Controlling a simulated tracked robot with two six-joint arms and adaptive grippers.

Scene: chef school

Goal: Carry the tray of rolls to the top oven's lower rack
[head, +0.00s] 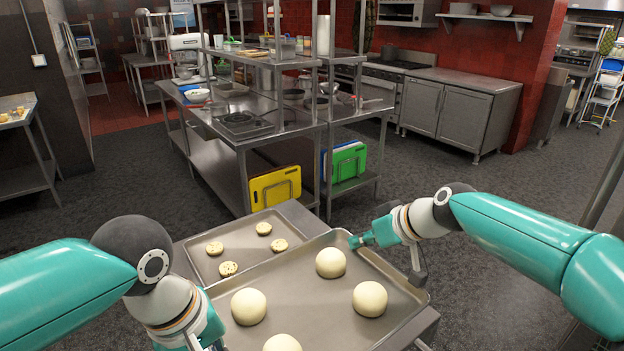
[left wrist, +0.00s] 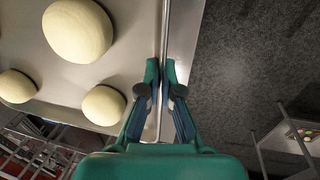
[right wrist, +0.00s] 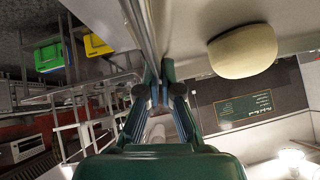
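The metal tray of rolls (head: 310,290) is right in front of me, with several pale round dough rolls (head: 330,263) on it. Its near end is cut off by the picture's edge. My right gripper (head: 357,241) is shut on the tray's rim at the far side; the right wrist view shows the rim (right wrist: 138,35) between its fingers. My left gripper (left wrist: 161,75) is shut on the opposite rim (left wrist: 165,35) in the left wrist view; in the head view its fingers are hidden. I cannot make out the top oven for certain.
A second tray (head: 205,270) with several cookies lies beside and partly behind the rolls' tray on a metal table (head: 305,219). A steel worktable (head: 285,125) with shelves and yellow and green boards (head: 275,188) stands ahead. Dark floor (head: 450,200) is free to the right.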

